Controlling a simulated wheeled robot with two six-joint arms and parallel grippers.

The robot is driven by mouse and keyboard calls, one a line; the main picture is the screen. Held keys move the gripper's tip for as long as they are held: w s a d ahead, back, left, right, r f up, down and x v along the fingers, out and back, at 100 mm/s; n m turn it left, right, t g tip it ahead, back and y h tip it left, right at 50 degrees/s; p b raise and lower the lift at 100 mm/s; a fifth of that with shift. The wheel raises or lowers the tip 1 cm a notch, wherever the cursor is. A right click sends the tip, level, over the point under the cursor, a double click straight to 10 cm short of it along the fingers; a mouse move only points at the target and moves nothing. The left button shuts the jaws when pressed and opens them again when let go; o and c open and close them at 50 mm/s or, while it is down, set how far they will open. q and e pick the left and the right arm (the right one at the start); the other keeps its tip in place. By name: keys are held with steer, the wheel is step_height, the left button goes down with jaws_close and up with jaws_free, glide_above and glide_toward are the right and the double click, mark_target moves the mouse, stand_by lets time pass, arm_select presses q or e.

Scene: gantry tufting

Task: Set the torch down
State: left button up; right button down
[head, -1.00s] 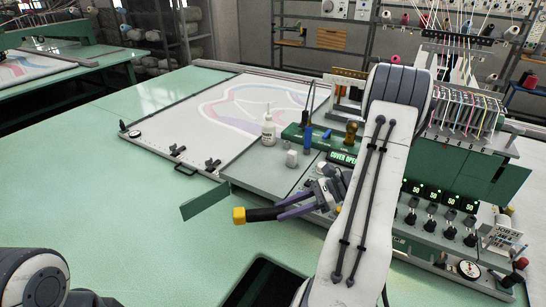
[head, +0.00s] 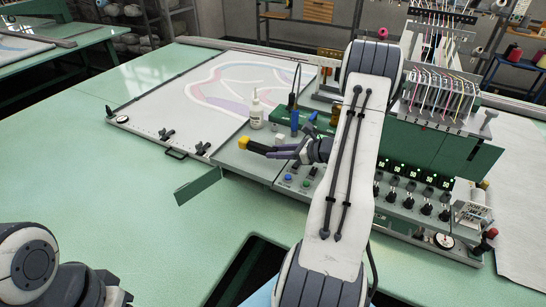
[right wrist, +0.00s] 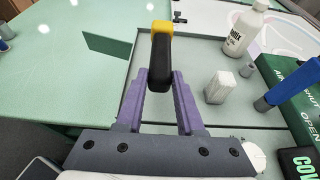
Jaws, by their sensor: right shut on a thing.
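The torch (head: 257,147) is black with a yellow head, and its head points left in the head view. My right gripper (head: 278,152) is shut on it, with purple fingers on both sides of the black body. The torch is over the left part of the machine's grey deck (head: 234,157); I cannot tell whether it touches the deck. In the right wrist view the torch (right wrist: 160,62) points away from the gripper (right wrist: 160,82), yellow head farthest. My left gripper is out of view.
A white bottle (head: 256,115) and a small white block (head: 279,139) stand close behind the torch. A green flap (head: 198,186) sticks out at the deck's front left. A green box (head: 290,127) with tools stands behind. The green table (head: 110,200) is clear at left.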

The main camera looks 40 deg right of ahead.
mark_target(274, 168)
steer(key=shift+x, duration=0.75)
step_height(274, 168, down, 4)
steer(key=shift+r+p, duration=0.1)
steer(key=shift+p, duration=0.95)
steer(key=shift+f, duration=0.2)
steer(key=shift+f+b, duration=0.2)
steer(key=shift+b, duration=0.1)
steer(key=c, duration=0.5)
jaws_free()
steer(key=shift+r, duration=0.1)
